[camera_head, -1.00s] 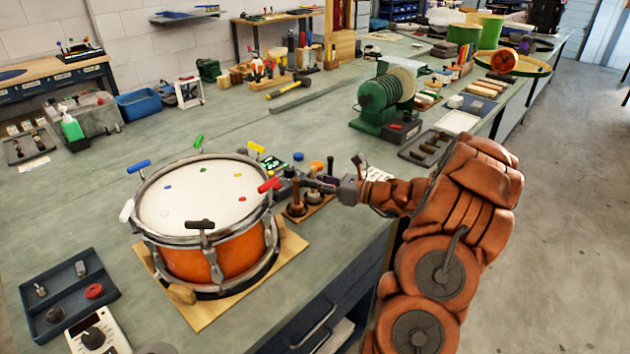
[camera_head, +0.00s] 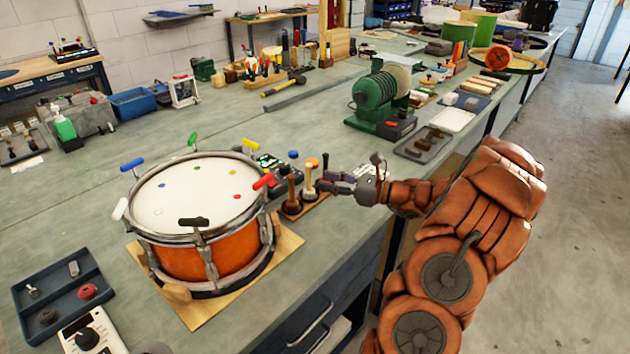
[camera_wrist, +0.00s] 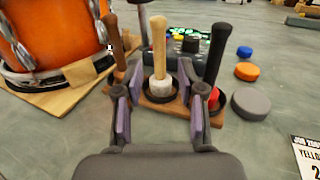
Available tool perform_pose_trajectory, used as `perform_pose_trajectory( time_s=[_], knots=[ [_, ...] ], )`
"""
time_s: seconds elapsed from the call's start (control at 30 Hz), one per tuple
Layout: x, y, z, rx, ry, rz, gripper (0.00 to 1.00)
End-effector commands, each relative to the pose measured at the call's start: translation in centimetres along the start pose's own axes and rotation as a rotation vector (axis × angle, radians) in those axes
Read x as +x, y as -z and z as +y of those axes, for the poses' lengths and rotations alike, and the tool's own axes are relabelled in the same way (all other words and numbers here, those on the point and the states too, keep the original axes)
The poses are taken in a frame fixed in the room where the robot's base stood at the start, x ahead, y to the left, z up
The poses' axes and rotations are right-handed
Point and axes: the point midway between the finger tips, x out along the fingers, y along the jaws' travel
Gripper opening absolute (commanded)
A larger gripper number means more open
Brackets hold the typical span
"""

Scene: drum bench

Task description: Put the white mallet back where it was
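The white mallet (camera_wrist: 158,50) has a pale wooden handle and a whitish head. It stands upright, head down, in the dark middle ring of the wooden rack (camera_wrist: 150,114), and also shows in the head view (camera_head: 309,180). A brown-handled mallet (camera_wrist: 115,45) stands to its left and a black-handled mallet with a red head (camera_wrist: 216,55) to its right. My gripper (camera_wrist: 160,100) is open, its fingers apart on either side of the white mallet, with gaps to it. In the head view my gripper (camera_head: 328,182) is just right of the rack.
An orange drum (camera_head: 205,255) on a wooden board stands left of the rack, with coloured key handles around its rim. Orange, blue and grey discs (camera_wrist: 250,103) lie right of the rack. A green machine (camera_head: 380,100) stands farther back. The bench's front edge is close.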

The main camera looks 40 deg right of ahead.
Motion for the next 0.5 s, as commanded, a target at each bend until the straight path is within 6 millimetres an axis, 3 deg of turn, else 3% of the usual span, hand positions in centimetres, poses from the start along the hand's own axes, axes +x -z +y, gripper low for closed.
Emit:
perform_pose_trajectory(
  time_s=[0.2,0.5],
  knots=[
    [-4.0,0.1,-0.1,-0.001,0.002,-0.001,0.39],
    [-6.3,0.0,0.1,0.001,-0.001,-0.002,0.39]
  ],
)
